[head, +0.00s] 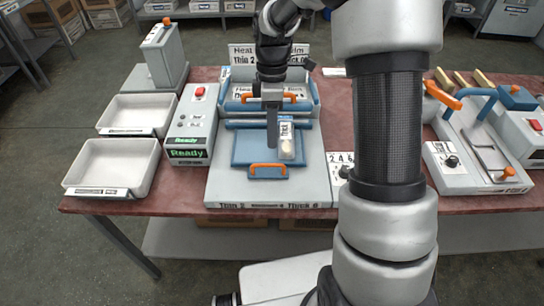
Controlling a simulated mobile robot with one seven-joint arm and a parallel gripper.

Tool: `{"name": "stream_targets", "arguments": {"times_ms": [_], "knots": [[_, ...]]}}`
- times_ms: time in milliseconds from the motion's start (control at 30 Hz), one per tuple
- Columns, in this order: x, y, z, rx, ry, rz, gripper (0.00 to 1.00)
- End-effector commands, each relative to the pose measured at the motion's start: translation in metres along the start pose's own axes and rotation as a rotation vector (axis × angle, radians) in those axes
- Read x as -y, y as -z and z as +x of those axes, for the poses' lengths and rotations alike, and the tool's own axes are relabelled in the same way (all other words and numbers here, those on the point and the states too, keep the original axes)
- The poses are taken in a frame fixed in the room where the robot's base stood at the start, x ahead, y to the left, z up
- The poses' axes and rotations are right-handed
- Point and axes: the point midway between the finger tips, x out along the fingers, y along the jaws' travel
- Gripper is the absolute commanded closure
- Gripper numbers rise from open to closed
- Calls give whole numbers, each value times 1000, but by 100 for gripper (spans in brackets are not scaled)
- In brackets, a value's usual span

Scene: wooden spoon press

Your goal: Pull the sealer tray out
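The sealer (310,182) is a grey-white machine in the middle of the table. Its blue tray (240,148) lies low at the front, with an orange handle (268,165) on its front edge. A small clear pack labelled "Thick" (287,148) stands in the right part of the tray. The upper part of the sealer has a second orange handle (247,98). My gripper (272,146) points down over the tray, just left of the pack and behind the tray handle. Its fingers appear nearly edge-on, so their gap is unclear, as is any contact with the pack.
A control box with a green "Ready" display (188,153) stands left of the sealer. Two white bins (112,185) lie farther left. A second machine with a blue lever (478,92) stands at the right. The table's front edge runs just before the sealer. My arm hides part of the right side.

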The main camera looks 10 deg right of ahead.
Motion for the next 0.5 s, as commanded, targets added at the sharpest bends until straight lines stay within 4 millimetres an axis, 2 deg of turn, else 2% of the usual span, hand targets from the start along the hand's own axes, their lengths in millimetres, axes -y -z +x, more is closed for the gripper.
{"name": "stream_targets", "arguments": {"times_ms": [33, 100, 233, 500], "knots": [[1, 0, 14, 1, 4, 0, 72], [1, 0, 29, 1, 4, 0, 72], [1, 0, 53, 1, 3, 0, 72], [0, 0, 79, 1, 1, 0, 72]]}}
